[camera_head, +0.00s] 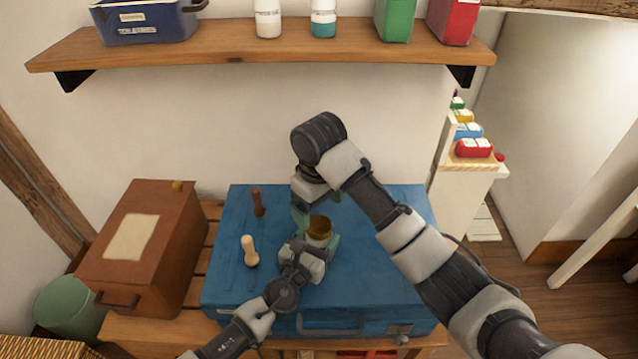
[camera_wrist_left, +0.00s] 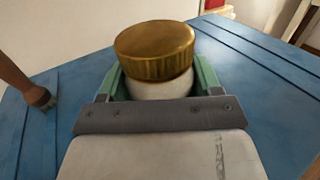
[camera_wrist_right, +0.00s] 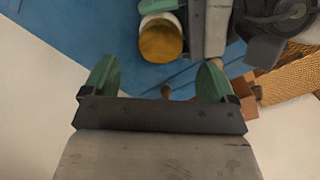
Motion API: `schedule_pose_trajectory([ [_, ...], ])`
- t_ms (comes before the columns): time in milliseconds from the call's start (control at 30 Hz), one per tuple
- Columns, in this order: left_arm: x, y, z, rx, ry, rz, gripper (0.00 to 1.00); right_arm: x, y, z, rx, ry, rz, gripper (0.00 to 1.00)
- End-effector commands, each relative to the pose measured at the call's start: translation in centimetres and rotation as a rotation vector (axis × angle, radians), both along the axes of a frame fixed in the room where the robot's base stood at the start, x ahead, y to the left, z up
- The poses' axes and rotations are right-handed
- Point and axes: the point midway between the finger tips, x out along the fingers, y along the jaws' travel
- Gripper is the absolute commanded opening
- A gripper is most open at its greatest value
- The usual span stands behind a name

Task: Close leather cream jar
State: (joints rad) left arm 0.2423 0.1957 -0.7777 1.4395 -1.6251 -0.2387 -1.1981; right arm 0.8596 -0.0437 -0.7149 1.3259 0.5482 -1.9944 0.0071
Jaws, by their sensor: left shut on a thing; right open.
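The leather cream jar (camera_head: 317,241) is white and stands upright on the blue case. Its gold lid (camera_head: 320,226) sits on top; it also shows in the left wrist view (camera_wrist_left: 155,50), where some white jar shows below it. I cannot tell whether it is screwed tight. My left gripper (camera_head: 318,246) is shut on the jar, its green fingers on either side below the lid. My right gripper (camera_head: 316,207) is open and empty, above and just behind the lid. In the right wrist view, the lid (camera_wrist_right: 161,41) appears beyond its open fingers.
The blue case (camera_head: 385,285) lies on a slatted wooden bench (camera_head: 140,330). A dark brush-like tool (camera_head: 258,202) and a pale wooden one (camera_head: 249,252) stand left of the jar. A brown box (camera_head: 150,240) is at left. A wall shelf (camera_head: 250,52) hangs above.

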Motion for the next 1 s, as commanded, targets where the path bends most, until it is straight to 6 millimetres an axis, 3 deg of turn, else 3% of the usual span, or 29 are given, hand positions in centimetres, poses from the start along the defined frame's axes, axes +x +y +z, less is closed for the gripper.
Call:
schedule_pose_trajectory([
  [200,0.0,0.0,0.0,0.0,0.0,0.0,0.0,0.1,-0.2,3.8,-0.005,-0.004,-0.001,0.87],
  [400,0.0,0.0,0.0,0.0,0.0,0.0,0.0,0.0,-0.1,6.1,-0.003,0.001,-0.001,0.87],
  [800,0.0,0.0,0.0,0.0,0.0,0.0,0.0,-0.1,-0.1,6.8,-0.003,0.004,-0.002,0.87],
  [833,0.0,0.0,0.0,0.0,0.0,0.0,0.66,-0.1,-0.1,6.8,-0.003,0.004,-0.002,0.87],
  [1000,0.0,0.0,0.0,0.0,0.0,0.0,0.92,-0.1,-0.1,6.7,-0.003,0.004,-0.002,0.87],
])
